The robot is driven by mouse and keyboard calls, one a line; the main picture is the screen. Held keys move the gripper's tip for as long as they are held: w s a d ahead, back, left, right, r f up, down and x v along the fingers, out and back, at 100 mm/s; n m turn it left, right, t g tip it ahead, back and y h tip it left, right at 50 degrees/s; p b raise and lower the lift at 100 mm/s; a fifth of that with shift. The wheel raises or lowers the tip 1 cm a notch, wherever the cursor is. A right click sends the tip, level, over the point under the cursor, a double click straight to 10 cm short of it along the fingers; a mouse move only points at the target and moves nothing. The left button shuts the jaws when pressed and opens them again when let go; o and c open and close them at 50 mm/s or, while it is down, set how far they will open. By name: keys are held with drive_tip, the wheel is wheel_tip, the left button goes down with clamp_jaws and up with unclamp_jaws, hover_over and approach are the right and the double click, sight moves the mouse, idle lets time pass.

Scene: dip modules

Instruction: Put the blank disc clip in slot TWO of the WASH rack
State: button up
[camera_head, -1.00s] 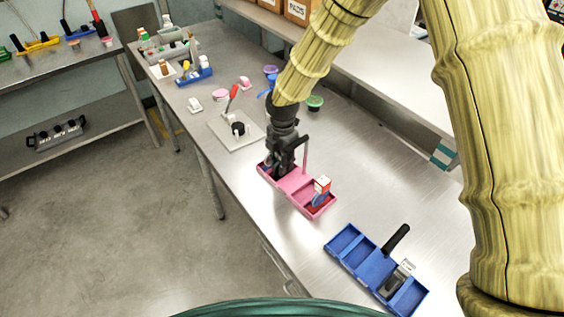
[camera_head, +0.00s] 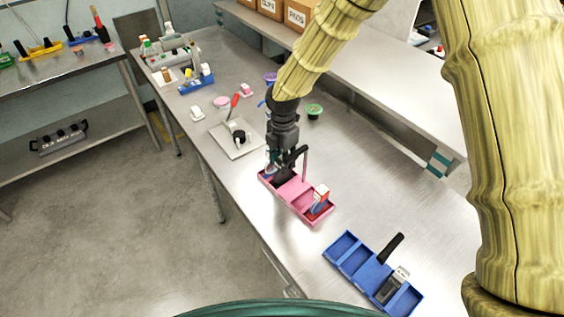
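A pink rack (camera_head: 294,191) with several compartments lies on the steel bench. A clip with a red and white top (camera_head: 321,192) and a bluish lower part stands in its near right end. My gripper (camera_head: 284,174) points down at the far left end of this rack. A small bluish and pink piece (camera_head: 270,168) shows beside its fingers. The fingers are dark and partly hidden, so I cannot tell whether they are closed on it. A blue rack (camera_head: 346,258) at lower right holds a grey and white clip (camera_head: 396,282) and a black-handled piece (camera_head: 391,248). I cannot read any rack or slot labels.
A green-rimmed cup (camera_head: 314,111) and a pink cup (camera_head: 222,102) stand farther back. A raised shelf (camera_head: 390,105) borders the bench. Bench right of the racks is clear.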

drive_tip(key=shift+r+p, duration=2)
drive_tip(key=shift+r, duration=1.5)
